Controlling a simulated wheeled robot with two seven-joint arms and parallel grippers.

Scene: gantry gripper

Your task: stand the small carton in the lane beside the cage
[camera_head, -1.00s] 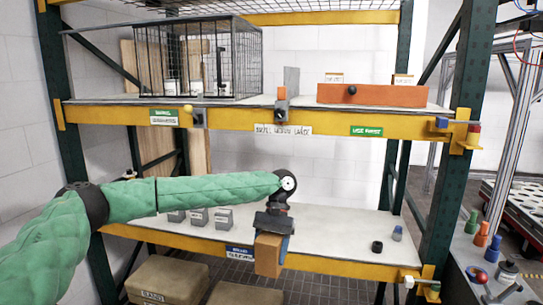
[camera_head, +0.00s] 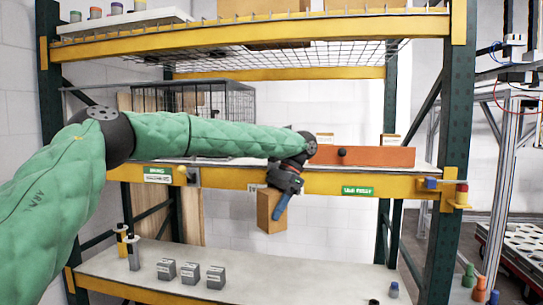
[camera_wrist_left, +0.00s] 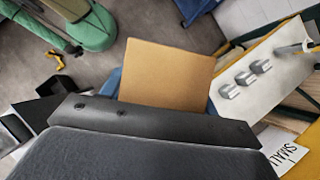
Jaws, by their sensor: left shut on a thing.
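My left gripper (camera_head: 284,185) is shut on the small carton (camera_head: 270,211), a plain brown box. The carton hangs in front of the middle shelf's yellow beam, its body below the shelf surface and tilted slightly. The carton also fills the middle of the left wrist view (camera_wrist_left: 165,74). The wire cage (camera_head: 222,103) stands on the middle shelf, partly hidden by my green sleeved arm. The lane beside the cage lies behind my forearm and wrist, so its floor is mostly hidden. My right gripper is not in view.
An orange box (camera_head: 375,156) with a black knob stands on the middle shelf at right. Several grey blocks (camera_head: 190,272) and two bottles stand on the lower shelf (camera_head: 270,270). The yellow beam (camera_head: 225,178) edges the middle shelf. A wire-mesh upper shelf hangs above.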

